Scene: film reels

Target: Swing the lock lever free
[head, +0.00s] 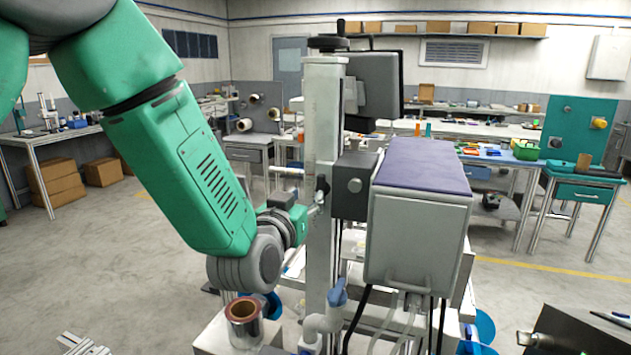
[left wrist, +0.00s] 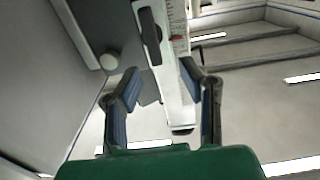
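A black lock lever (head: 322,189) sits on the upright metal column (head: 323,120), beside the dark grey block. In the left wrist view the black lever (left wrist: 151,37) lies along the pale column (left wrist: 177,85), above and ahead of the fingertips. My left gripper (head: 315,208) is at the column, just below the lever in the head view. In the left wrist view my left gripper (left wrist: 162,84) is open, with the pale column showing between its two fingers. No grip on the lever shows, and contact cannot be told. My right gripper is not in view.
A grey box with a purple top (head: 422,165) and a dark block (head: 354,186) stand right of the column. A film reel core (head: 243,310) is below my left arm.

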